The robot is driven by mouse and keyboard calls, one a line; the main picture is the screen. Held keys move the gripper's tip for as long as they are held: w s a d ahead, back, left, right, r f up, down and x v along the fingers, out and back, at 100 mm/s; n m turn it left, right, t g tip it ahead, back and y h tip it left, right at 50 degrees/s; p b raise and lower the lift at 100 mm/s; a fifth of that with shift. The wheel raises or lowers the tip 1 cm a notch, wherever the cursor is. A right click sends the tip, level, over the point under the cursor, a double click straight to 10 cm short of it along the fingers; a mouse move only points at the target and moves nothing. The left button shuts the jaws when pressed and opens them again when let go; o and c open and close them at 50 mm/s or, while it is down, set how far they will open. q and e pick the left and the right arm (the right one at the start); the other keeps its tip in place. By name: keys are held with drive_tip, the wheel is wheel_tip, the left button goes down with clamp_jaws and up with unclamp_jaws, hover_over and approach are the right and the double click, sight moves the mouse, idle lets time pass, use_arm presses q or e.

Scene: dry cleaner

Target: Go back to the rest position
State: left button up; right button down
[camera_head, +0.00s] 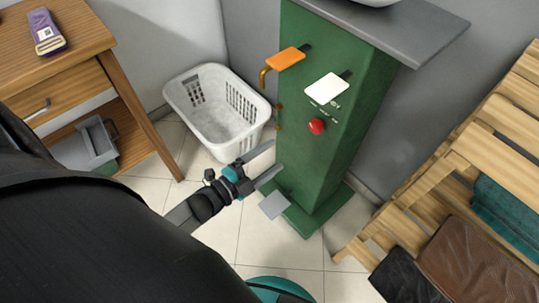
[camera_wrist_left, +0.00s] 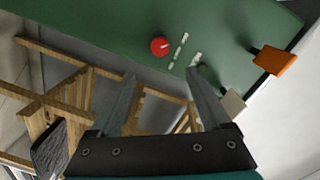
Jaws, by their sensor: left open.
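My left gripper (camera_head: 267,163) is open and empty in the head view, low in front of the green machine (camera_head: 300,130). Its two fingers also show in the left wrist view (camera_wrist_left: 165,90), spread apart with nothing between them. The machine's front carries a red knob (camera_head: 317,126), a white plate (camera_head: 327,90) and an orange plate (camera_head: 286,58). The red knob (camera_wrist_left: 159,46) and orange plate (camera_wrist_left: 273,60) also show in the left wrist view, clear of the fingers. My right gripper is not in view.
A white laundry basket (camera_head: 215,106) stands on the tiled floor left of the machine. A wooden table (camera_head: 62,62) with a purple device (camera_head: 46,32) is at the upper left. A slatted wooden bench (camera_head: 460,160) with folded dark items stands at the right. Tiled floor in front is clear.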

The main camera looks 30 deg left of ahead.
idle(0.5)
use_arm(q)
drive_tip(key=s+a+f+n+g+y+p, duration=0.1)
drive_tip(key=s+a+f+n+g+y, duration=0.2)
drive_tip(key=f, duration=0.6)
drive_tip(key=s+a+f+n+g+y+p, duration=0.1)
drive_tip(key=s+f+n+g+y, duration=0.15)
drive_tip(key=s+f+n, duration=0.4)
drive_tip(key=s+f+n+g, duration=0.2)
drive_tip(key=s+f+g, duration=0.2)
drive_tip(key=s+f, duration=0.2)
drive_tip(key=s+f+n+g+y, duration=0.1)
drive_tip(key=s+f+g, duration=0.3)
drive_tip(key=s, duration=0.6)
drive_tip(key=shift+s+d+f+n+p, duration=0.2)
drive_tip(key=shift+s+f+n+p, duration=0.2)
drive_tip(key=shift+f+n, duration=0.45)
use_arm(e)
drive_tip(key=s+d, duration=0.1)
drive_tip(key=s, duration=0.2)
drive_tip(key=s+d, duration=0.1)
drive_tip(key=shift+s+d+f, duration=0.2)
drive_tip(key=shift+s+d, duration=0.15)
use_arm(q)
drive_tip(key=shift+f+g, duration=0.1)
drive_tip(key=shift+g, duration=0.15)
